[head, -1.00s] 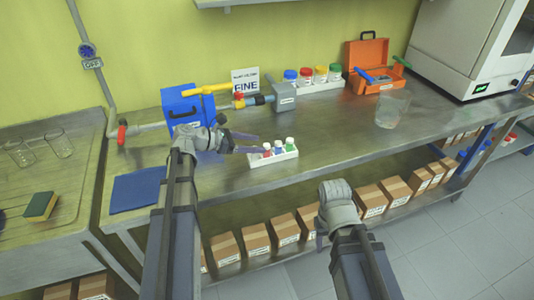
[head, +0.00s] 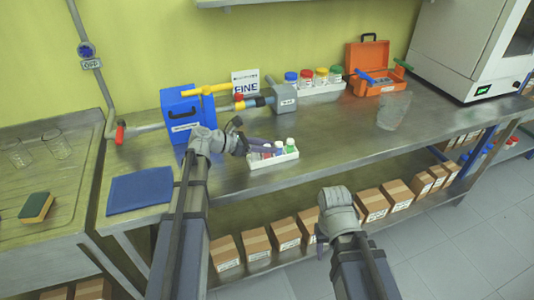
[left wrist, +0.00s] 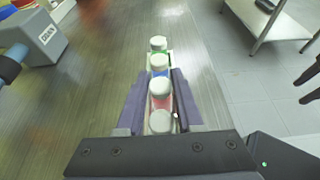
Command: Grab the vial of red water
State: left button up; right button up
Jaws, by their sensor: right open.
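A small white rack (head: 288,158) stands near the bench's front edge with a row of white-capped vials. The vial of red water (left wrist: 160,92) is in the left wrist view, with the blue vial (left wrist: 160,65) and green vial (left wrist: 158,46) beyond it. Another white cap (left wrist: 160,122) is nearer. My left gripper (left wrist: 161,98) has its purple fingers on both sides of the red vial, very near or touching it; whether they grip is unclear. In the head view, the left gripper (head: 265,147) partly hides the vials. My right gripper (head: 322,236) is open and empty in front of the bench.
Behind the rack are a blue box (head: 188,112), a grey drain block (head: 286,97) and a tray of larger bottles (head: 318,89). A glass beaker (head: 393,110) and orange toolbox (head: 368,62) stand to the right. Boxes line the lower shelf.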

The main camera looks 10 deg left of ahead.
pick_arm(q)
grip_shut()
dwell(0.3)
notch_tip(320, 180, up, 10)
jog(key=p, duration=1)
